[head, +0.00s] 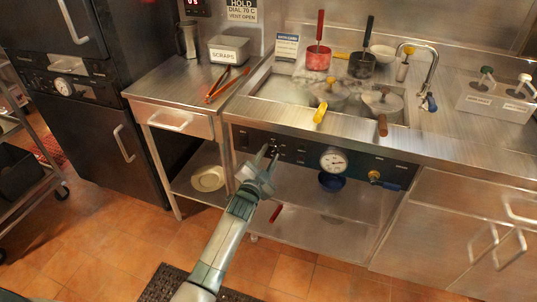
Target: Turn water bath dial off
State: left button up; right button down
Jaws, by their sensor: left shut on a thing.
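The water bath (262,92) is a steel basin let into the counter, with several pots in it. Its dark control panel (305,150) runs along the front below the counter edge. The dial (272,147) is a small dark knob on the left part of that panel, partly hidden by my gripper. My left gripper (268,154) reaches up to the panel from below, its fingers shut around the dial. The dial's pointer and markings are too small to read. My right gripper is not in view.
A round white gauge (334,160) and a brass valve with a blue handle (375,176) sit right of the dial. A drawer (172,119) is at the left. A lower shelf (320,222) holds a blue bowl (332,182). Tongs (228,84) lie on the counter.

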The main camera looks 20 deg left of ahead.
pick_arm(q)
jog(key=n, duration=0.3)
jog(key=shift+n+p, duration=0.4)
jog(key=shift+n, duration=0.4)
jog(key=n, duration=0.2)
jog(key=shift+f+n+p, duration=0.1)
jog(key=shift+n+p, duration=0.25)
jog(key=shift+n, duration=0.05)
jog(key=shift+d+n, duration=0.1)
jog(key=shift+n, duration=0.4)
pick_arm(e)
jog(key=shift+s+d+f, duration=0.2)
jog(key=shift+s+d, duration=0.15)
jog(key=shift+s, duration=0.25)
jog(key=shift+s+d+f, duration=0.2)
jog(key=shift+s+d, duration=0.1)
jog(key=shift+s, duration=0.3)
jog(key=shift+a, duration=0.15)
pick_arm(q)
jog(key=o, duration=1)
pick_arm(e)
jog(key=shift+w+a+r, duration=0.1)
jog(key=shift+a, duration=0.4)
